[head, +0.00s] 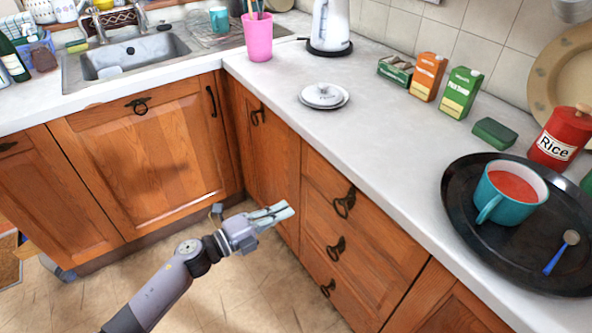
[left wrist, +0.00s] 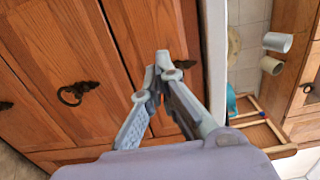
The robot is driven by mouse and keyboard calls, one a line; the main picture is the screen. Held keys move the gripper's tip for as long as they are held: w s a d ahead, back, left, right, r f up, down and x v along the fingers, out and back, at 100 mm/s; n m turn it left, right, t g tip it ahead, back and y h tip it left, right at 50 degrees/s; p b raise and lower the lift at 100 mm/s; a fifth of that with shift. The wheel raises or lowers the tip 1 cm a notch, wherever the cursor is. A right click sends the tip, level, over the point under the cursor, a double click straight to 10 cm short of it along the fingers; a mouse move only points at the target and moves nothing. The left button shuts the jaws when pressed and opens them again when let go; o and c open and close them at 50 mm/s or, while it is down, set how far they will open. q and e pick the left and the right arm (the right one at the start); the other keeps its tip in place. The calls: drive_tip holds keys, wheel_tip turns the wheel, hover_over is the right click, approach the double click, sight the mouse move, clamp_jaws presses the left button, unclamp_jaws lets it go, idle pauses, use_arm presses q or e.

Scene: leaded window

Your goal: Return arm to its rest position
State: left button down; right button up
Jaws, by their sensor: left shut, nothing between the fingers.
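My left gripper (head: 277,213) is at the lower middle of the head view, in front of the wooden drawers and below the counter's edge. Its fingers are shut with nothing between them, and they touch nothing that I can make out. In the left wrist view the closed fingertips (left wrist: 161,62) show against the wooden cabinet fronts (left wrist: 60,55). My left arm (head: 160,292) comes in from the bottom left of the head view, over the floor. My right gripper is in neither view.
The counter (head: 385,140) bears a black tray (head: 465,235) with a teal mug (head: 490,200) and spoon (head: 555,262), a red rice tin (head: 562,135), cartons (head: 461,92), a white lid (head: 323,95), a kettle (head: 330,25) and a pink cup (head: 258,38). Drawer handles (head: 344,203) stick out near my gripper.

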use_arm(q)
drive_tip(key=s+a+f+n+y+p, duration=0.1)
drive_tip(key=s+a+f+n+y, duration=0.15)
drive_tip(key=a+f+n, duration=0.45)
drive_tip(key=s+a+f+n+y+p, duration=0.15)
drive_tip(key=f+n+y, duration=0.25)
drive_tip(key=f, duration=0.6)
drive_tip(key=s+a+f+n+y, duration=0.3)
drive_tip(key=a+f+n+y, duration=0.15)
drive_tip(key=f, duration=0.45)
drive_tip(key=s+a+f+n+g+y+p, duration=0.1)
drive_tip(key=s+a+f+n+g+y, duration=0.2)
drive_tip(key=s+f, duration=0.55)
drive_tip(key=s+a+f+n+g, duration=0.2)
drive_tip(key=s+a+f+n, duration=0.3)
drive_tip(key=s, duration=0.7)
drive_tip(key=s+d+f+n+g, duration=0.1)
drive_tip(key=s+f+g, duration=0.1)
drive_tip(key=s, duration=0.7)
drive_tip(key=s+d+f+n+g+p, duration=0.1)
drive_tip(key=s+d+f+n+g, duration=0.1)
drive_tip(key=s, duration=0.8)
drive_tip(key=shift+s+f+g+y, duration=0.3)
drive_tip(key=shift+f, duration=0.5)
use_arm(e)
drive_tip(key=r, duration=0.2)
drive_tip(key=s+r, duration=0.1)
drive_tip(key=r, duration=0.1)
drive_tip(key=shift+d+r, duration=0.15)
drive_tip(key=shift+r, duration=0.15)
